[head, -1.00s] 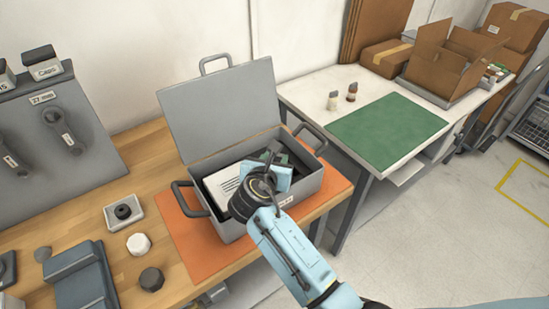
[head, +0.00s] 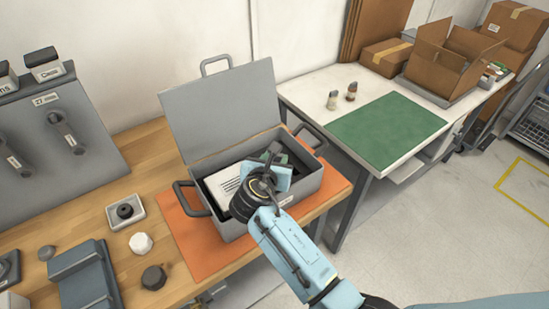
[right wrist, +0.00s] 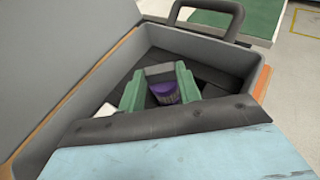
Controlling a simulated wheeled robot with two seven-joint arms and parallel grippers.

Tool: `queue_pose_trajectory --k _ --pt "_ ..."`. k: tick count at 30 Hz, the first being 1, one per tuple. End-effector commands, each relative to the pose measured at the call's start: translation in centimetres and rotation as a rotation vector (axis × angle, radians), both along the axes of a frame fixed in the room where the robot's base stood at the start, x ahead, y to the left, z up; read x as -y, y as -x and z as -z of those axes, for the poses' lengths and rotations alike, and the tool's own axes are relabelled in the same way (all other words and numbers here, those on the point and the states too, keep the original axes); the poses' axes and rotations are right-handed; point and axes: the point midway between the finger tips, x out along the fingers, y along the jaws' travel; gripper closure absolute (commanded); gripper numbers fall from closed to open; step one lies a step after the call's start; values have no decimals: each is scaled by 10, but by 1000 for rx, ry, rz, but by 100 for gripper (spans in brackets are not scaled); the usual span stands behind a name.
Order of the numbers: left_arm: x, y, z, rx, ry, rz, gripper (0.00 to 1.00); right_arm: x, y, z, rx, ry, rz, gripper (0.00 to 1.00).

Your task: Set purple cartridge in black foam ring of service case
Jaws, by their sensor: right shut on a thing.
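The purple cartridge (right wrist: 164,92) shows in the right wrist view, low inside the grey service case (head: 315,183). My right gripper (right wrist: 160,88) is shut on it, with a green finger on each side. In the head view my right gripper (head: 270,172) reaches down into the case, and my wrist hides the cartridge there. Dark foam (right wrist: 208,76) lines the case around the fingers. The ring itself is hidden or too dark to make out, so I cannot tell whether the cartridge sits in it. My left gripper is not in view.
The case stands open on an orange mat (head: 190,240), its lid (head: 220,110) upright behind. A white printed card (head: 228,184) lies inside. A small tray (head: 113,219) with a black ring and several caps lie left. A white table (head: 310,96) with a green mat (head: 388,130) stands right.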

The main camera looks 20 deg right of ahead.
Motion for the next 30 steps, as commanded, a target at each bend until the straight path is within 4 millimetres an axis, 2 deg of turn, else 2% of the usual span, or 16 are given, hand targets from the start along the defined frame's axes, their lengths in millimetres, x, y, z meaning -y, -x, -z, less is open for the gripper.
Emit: queue_pose_trajectory --k 20,30 --pt "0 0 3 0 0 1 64 0 0 6 1 0 0 100" --pt "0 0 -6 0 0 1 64 0 0 0 0 1 0 100"
